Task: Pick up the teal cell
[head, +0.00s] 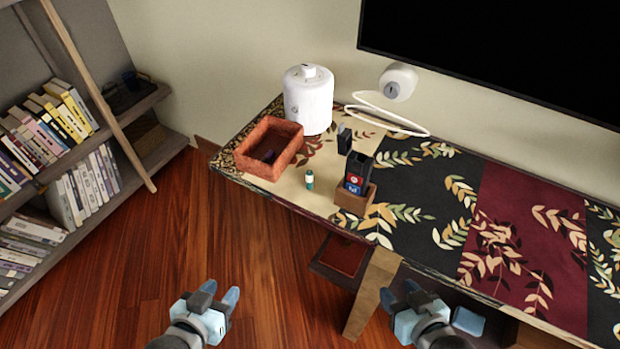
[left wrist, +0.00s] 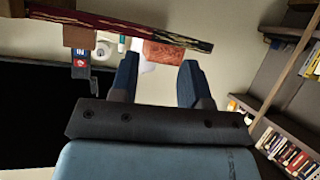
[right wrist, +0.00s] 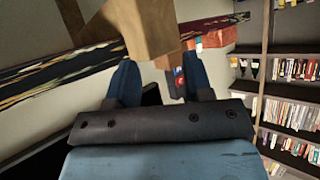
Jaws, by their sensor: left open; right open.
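The teal cell (head: 309,180) is a small upright cylinder, teal with a pale band. It stands on the patterned table (head: 330,202) between a red-brown basket (head: 246,158) and a small wooden holder (head: 352,203). My left gripper (head: 221,293) is open and empty, low in the head view, over the floor and in front of the table. My right gripper (head: 428,306) is open and empty, near the table's front edge and right of a wooden leg. Both are well apart from the cell. The basket also shows beyond the left wrist's fingers (left wrist: 163,52).
Dark items and a red-blue card stand in the holder; a small black box (head: 344,140) is behind. A white canister (head: 308,99) and a white lamp (head: 398,82) stand at the back. The wooden leg (head: 372,292) is between my grippers. Bookshelves (head: 165,150) are at left.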

